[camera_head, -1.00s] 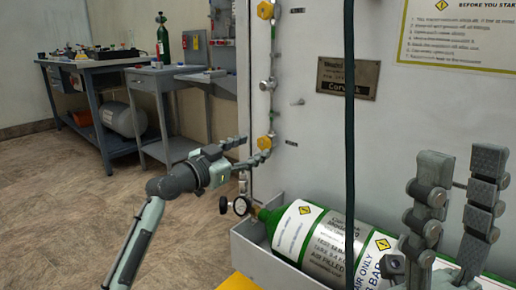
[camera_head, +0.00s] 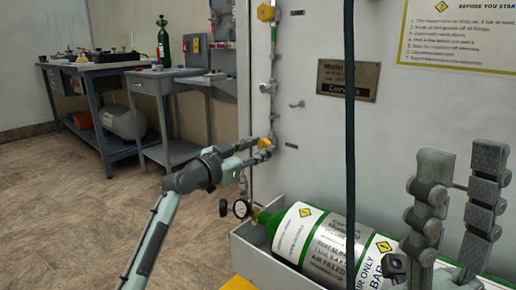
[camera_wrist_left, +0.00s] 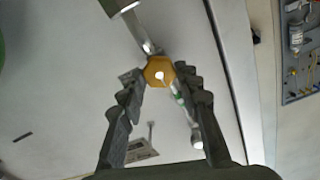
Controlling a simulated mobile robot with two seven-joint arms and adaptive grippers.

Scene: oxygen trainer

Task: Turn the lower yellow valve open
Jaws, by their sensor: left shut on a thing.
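The lower yellow valve (camera_head: 264,143) sits on the pipe running up the left side of the pale panel. My left gripper (camera_head: 257,149) reaches it from the left. In the left wrist view the valve (camera_wrist_left: 159,71) is a yellow hexagonal knob with a pale centre, and the fingers of my left gripper (camera_wrist_left: 160,78) are closed on its two sides. My right gripper (camera_head: 463,168) is at the right front, empty, with its fingers apart. An upper yellow valve (camera_head: 266,12) is higher on the same pipe.
A green and silver gas cylinder (camera_head: 322,240) lies in a grey tray (camera_head: 262,258) below the valve, with a gauge (camera_head: 241,208) at its left end. A dark hose (camera_head: 350,130) hangs before the panel. A workbench (camera_head: 95,62) stands at the back left.

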